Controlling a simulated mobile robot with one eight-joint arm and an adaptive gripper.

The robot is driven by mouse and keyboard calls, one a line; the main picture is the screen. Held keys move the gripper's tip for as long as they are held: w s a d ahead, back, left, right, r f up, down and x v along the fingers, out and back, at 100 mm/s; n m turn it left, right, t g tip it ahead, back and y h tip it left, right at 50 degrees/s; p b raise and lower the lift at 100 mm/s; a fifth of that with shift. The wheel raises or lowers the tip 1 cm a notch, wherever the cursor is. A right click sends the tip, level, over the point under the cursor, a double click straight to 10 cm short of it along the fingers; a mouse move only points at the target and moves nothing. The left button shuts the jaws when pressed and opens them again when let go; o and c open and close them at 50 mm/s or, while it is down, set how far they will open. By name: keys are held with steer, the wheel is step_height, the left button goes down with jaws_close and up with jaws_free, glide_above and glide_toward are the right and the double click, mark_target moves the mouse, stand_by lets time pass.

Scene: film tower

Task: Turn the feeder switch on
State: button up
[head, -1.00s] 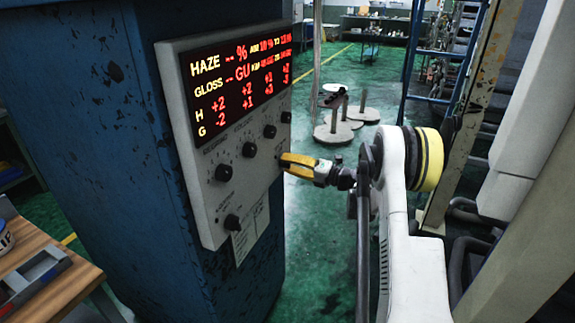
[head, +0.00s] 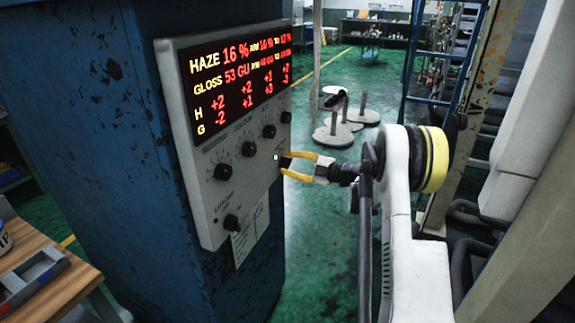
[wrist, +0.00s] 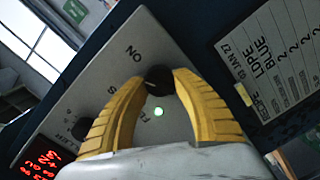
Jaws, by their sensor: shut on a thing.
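The feeder switch (wrist: 159,79) is a black knob on the grey panel in the wrist view, with the word "ON" beside it. My gripper (head: 286,163) has two yellow fingers, which show in the wrist view too (wrist: 155,84). The fingers are on either side of the knob and shut on it. They hide part of the panel lettering.
The grey control panel (head: 205,175) is on a blue column (head: 105,130). Its red display (head: 240,75) reads haze 16 % and gloss 53 GU. Several other black knobs (head: 222,172) are left of my gripper. A wooden table (head: 75,280) stands at lower left.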

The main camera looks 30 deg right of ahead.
steer(key=m, duration=0.4)
steer(key=shift+r+m, duration=0.1)
steer(key=shift+m, duration=0.3)
stand_by(0.4)
steer(key=o, duration=1.2)
steer(key=v, duration=1.2)
steer(key=shift+d, duration=0.15)
steer(key=shift+w, duration=0.2)
